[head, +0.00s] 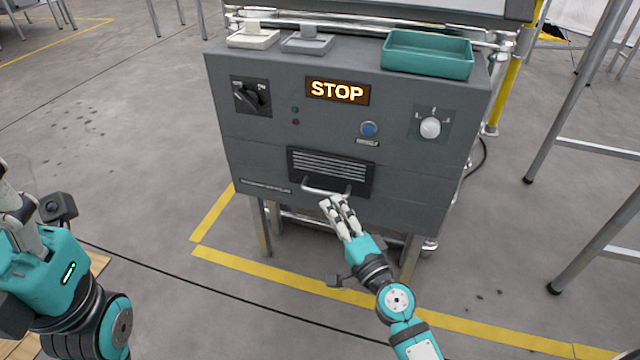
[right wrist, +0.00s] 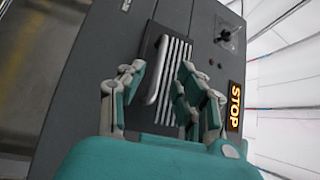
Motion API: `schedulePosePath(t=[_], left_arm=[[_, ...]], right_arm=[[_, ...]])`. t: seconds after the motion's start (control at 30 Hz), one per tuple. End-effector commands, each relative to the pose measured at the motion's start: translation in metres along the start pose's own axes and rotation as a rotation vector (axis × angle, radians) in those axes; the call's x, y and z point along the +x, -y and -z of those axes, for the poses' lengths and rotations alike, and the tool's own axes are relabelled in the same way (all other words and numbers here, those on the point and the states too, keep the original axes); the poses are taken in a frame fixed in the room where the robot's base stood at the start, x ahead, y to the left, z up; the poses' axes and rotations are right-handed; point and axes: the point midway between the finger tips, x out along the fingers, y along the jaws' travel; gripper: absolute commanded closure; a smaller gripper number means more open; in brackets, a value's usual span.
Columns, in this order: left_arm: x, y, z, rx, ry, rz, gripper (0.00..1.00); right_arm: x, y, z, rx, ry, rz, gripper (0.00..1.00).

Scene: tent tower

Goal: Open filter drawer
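The filter drawer (head: 331,169) is a dark slatted panel low on the front of a grey cabinet, with a pale bar handle (head: 326,191) along its lower edge. It looks shut, flush with the front. My right gripper (head: 338,204) is at the handle, its fingertips just below and over its right part. In the right wrist view its fingers (right wrist: 160,88) are spread, and the handle (right wrist: 158,70) shows between them, nearer the left finger. Contact cannot be told. My left gripper (head: 14,200) is at the left edge, away from the cabinet, its fingers partly cut off.
The cabinet front has a lit STOP sign (head: 338,92), a black rotary switch (head: 251,96), a blue button (head: 369,129) and a white knob (head: 430,127). A teal tray (head: 428,72) sits on top. Metal stand legs (head: 577,130) rise at right.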

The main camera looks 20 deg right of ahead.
Motion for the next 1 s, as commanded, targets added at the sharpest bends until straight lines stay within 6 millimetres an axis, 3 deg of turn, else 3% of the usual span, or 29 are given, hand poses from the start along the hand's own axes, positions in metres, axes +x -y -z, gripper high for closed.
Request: schedulePosePath(t=[0.1, 0.3, 0.73, 1.0], left_arm=[[-0.002, 0.001, -0.002, -0.002, 0.016, 0.005, 0.6], [-0.004, 0.001, -0.002, -0.003, 0.025, 0.009, 0.6], [-0.005, 0.001, -0.002, -0.004, 0.027, 0.01, 0.6], [-0.005, 0.001, -0.002, -0.004, 0.027, 0.01, 0.6]], right_arm=[[0.026, 0.002, 0.001, 0.001, -0.001, 0.002, 0.66], [0.055, 0.0, 0.0, -0.001, 0.0, 0.0, 0.66], [0.066, -0.001, 0.0, -0.002, 0.001, -0.001, 0.66], [0.066, -0.001, 0.0, -0.002, 0.001, -0.001, 0.98]])
